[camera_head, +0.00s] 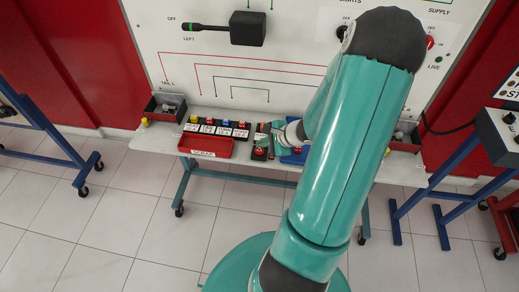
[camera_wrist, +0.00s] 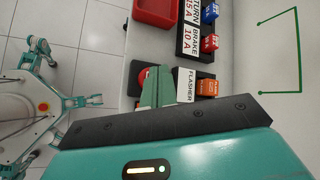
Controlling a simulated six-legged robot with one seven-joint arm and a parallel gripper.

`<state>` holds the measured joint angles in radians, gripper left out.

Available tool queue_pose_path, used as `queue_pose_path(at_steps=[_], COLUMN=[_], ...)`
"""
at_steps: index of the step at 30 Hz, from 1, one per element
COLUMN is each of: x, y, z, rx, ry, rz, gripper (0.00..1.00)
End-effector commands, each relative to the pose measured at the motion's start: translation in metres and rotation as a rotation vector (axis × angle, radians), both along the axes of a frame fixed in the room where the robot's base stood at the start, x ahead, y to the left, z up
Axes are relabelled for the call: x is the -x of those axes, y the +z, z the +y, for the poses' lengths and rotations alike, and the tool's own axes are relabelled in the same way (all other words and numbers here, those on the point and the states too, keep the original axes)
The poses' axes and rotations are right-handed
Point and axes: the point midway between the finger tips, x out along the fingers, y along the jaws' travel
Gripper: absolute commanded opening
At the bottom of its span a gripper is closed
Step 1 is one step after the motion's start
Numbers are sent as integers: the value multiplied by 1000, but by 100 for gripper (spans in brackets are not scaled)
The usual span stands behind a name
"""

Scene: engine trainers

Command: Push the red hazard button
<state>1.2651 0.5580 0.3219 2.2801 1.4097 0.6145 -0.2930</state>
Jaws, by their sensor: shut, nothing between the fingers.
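The red hazard button (camera_wrist: 142,77) shows in the wrist view on a dark box, partly hidden behind my gripper's fingers. In the head view the red button (camera_head: 259,151) shows on a small dark box on the bench ledge, just left of my gripper. My gripper (camera_wrist: 156,84) has its green fingers together and empty, and they overlap the button's right side in the wrist view. In the head view my gripper (camera_head: 268,138) is small and partly hidden by my arm. I cannot tell whether the fingertips touch the button.
A red tray (camera_head: 206,145) lies left of the button box. Behind it are several labelled relays (camera_head: 209,126); the orange flasher relay (camera_wrist: 207,87) is close to my fingers. A blue tray (camera_head: 293,157) is to the right. The white panel (camera_head: 230,70) rises behind the ledge.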

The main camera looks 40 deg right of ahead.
Motion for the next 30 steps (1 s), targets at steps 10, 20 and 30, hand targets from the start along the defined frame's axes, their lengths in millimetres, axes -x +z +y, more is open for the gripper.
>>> queue_pose_path(at_steps=[10,20,30], x=[-1,-1,0], y=[15,45,60], z=[0,-1,0], rx=[3,3,-1], ry=[1,1,1], rz=[-1,-2,-1], gripper=[0,0,0])
